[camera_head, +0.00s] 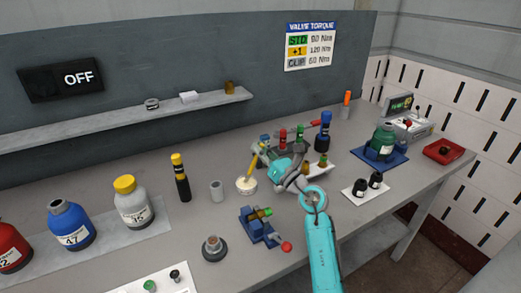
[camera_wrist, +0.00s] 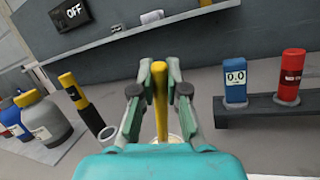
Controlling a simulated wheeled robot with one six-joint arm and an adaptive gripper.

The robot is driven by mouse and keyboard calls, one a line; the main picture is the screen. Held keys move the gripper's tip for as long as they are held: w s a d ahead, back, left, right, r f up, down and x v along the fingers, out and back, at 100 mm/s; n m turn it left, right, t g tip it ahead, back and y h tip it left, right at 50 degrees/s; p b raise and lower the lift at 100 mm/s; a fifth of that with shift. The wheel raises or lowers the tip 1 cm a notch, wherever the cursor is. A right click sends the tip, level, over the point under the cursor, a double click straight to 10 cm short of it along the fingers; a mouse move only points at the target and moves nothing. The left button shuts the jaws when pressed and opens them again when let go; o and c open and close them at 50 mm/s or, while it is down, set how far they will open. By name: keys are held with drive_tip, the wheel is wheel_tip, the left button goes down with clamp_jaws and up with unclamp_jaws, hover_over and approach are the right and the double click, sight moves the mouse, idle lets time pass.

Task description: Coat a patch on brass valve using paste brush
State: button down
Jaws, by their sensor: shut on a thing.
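My gripper (camera_head: 260,152) is shut on the yellow handle of the paste brush (camera_head: 253,163), which stands nearly upright. The brush's lower end is at a small pot of pale paste (camera_head: 246,186); I cannot tell how deep it sits. In the wrist view the yellow handle (camera_wrist: 160,98) is between my fingers, and my gripper body hides most of the pot. A brass-coloured valve with a green part (camera_head: 264,212) sits in a blue vise (camera_head: 258,227) with a red knob, in front of and to the right of the pot.
A grey cup (camera_head: 217,191) and a black-yellow bottle (camera_head: 182,178) stand left of the pot. A round grey piece (camera_head: 214,248) lies in front. Tools in a rack (camera_wrist: 266,113) and a white tray (camera_head: 352,193) are to the right. A wall shelf (camera_head: 110,122) runs behind.

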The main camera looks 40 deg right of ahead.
drive_tip(key=shift+r, duration=3.45)
drive_tip(key=shift+f, duration=3.5)
